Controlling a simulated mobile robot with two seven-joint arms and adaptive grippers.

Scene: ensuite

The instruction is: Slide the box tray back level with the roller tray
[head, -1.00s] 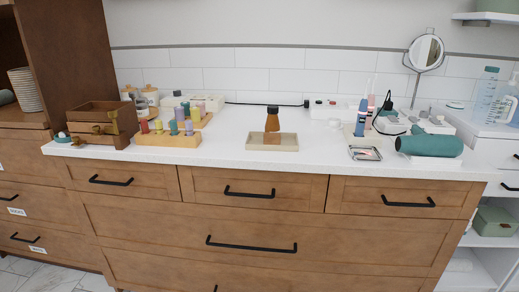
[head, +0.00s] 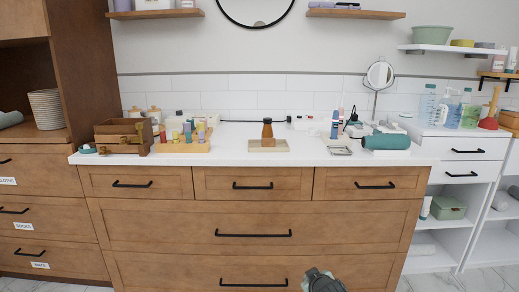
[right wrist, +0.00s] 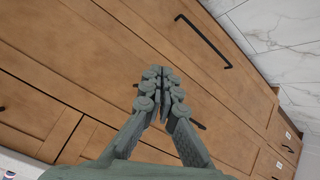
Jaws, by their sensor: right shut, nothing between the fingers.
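The pale box tray (head: 258,149) is on the white counter at centre, with a small brown box (head: 268,142) in it. An amber bottle with a dark cap (head: 267,130) stands at or just behind it. The wooden roller tray (head: 182,149), with several coloured rollers, is to its left across a gap. The front edges look nearly in line; I cannot tell exactly. My right gripper (head: 322,283) is low in front of the drawers, well below the counter and both trays. In the right wrist view its fingers (right wrist: 162,72) are shut and empty. My left gripper is not in view.
A dark wooden box (head: 123,136) stands left of the roller tray. A teal rolled towel (head: 386,142) and a small dish (head: 340,151) lie to the right. Black drawer handles (head: 253,235) stick out of the front. The counter between box tray and dish is clear.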

